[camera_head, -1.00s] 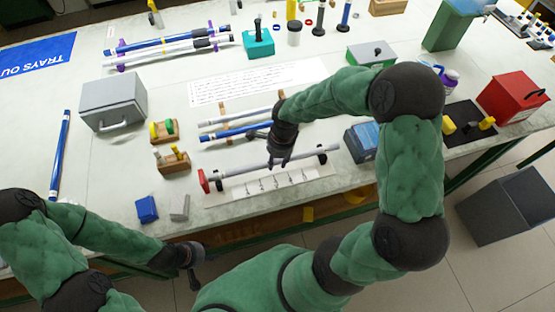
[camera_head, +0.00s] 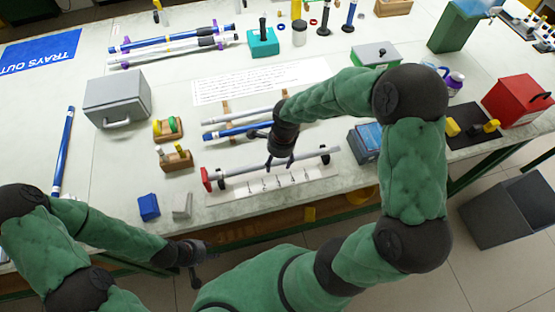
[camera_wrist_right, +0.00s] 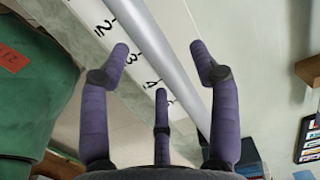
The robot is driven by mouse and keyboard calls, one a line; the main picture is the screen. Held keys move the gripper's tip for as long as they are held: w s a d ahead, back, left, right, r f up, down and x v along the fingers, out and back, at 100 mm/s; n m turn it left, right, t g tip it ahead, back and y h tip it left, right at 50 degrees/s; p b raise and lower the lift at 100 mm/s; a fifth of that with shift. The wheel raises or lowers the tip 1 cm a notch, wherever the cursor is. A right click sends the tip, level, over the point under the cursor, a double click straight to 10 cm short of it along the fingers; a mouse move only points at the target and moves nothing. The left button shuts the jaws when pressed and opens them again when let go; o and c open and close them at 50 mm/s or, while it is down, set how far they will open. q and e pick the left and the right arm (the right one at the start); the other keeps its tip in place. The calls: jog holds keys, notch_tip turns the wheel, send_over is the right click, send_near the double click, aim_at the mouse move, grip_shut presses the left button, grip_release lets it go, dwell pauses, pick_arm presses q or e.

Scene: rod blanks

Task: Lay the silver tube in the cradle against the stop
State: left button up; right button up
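The silver tube (camera_head: 245,170) lies along the cradle (camera_head: 305,176), a white strip with numbered marks and dark supports. The red stop (camera_head: 206,179) stands at the cradle's left end. The tube's left end is close to the stop; I cannot tell if they touch. My right gripper (camera_head: 280,165) is over the middle of the tube. In the right wrist view its fingers (camera_wrist_right: 160,65) are spread apart, with the tube (camera_wrist_right: 175,55) passing between them, nearer the right finger. My left gripper (camera_head: 196,262) hangs empty off the table's front edge, its fingers unclear.
Behind the cradle, a wooden rack (camera_head: 226,108) holds another silver tube (camera_head: 240,115) and a blue tube (camera_head: 238,132). Small blue (camera_head: 149,207) and grey (camera_head: 182,205) blocks sit left of the stop. A blue-grey box (camera_head: 364,142) stands right of the cradle.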

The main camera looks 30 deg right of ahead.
notch_tip(320, 180, up, 12)
jog(key=d, duration=0.1)
jog(key=shift+s+d, duration=0.15)
jog(key=shift+d, duration=0.05)
dwell(0.3)
jog(key=shift+f, duration=0.1)
